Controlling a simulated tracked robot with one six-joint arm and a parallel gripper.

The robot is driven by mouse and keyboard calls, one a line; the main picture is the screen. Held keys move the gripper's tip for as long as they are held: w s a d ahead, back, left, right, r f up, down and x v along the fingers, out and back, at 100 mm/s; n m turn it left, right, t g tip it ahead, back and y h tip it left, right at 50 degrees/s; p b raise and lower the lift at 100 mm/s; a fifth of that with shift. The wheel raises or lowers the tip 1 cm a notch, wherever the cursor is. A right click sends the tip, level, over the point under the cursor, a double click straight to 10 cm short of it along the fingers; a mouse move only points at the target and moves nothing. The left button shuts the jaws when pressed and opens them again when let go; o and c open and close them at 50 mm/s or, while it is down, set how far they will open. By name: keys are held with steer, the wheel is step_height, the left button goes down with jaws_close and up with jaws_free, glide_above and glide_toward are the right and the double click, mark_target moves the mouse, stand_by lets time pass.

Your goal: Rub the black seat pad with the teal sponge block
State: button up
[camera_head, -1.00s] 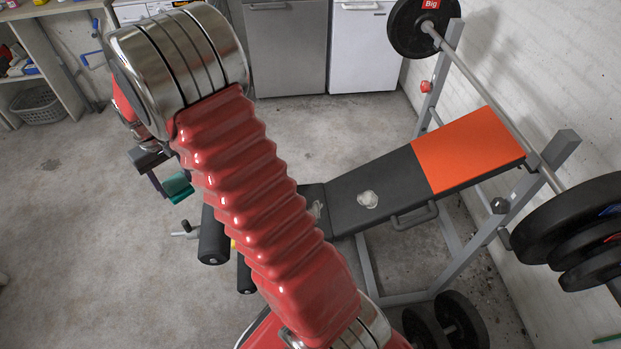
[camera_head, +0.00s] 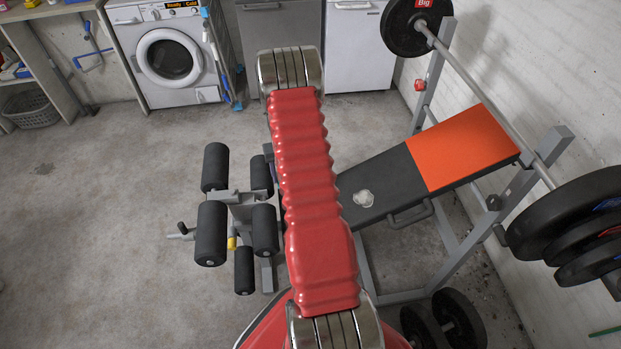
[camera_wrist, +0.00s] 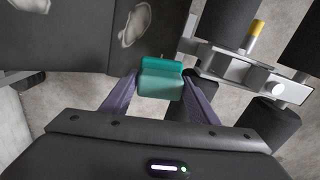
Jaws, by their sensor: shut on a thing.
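The black seat pad (camera_head: 384,178) is the dark part of the bench in the head view, with a pale smear (camera_head: 363,199) on it; my arm covers its left end. In the wrist view the pad (camera_wrist: 75,45) fills the upper left, with two pale smears (camera_wrist: 134,24) showing. My gripper (camera_wrist: 160,88) is shut on the teal sponge block (camera_wrist: 160,79). The block appears beside the pad's edge, near the leg rollers; I cannot tell its height or any contact. In the head view the gripper and sponge are hidden behind my arm.
Black foam leg rollers (camera_head: 212,232) on a grey frame stand left of the bench. An orange pad (camera_head: 467,149) continues the bench to the right. A barbell with black plates (camera_head: 570,225) rests on the rack at right. Floor at left is clear.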

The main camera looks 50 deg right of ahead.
steer(key=s+d+f+m, duration=0.1)
steer(key=s+d+f, duration=0.3)
steer(key=s+d, duration=0.1)
steer(key=shift+s+d+f, duration=0.35)
steer(key=shift+d+f, duration=0.05)
steer(key=shift+f, duration=0.1)
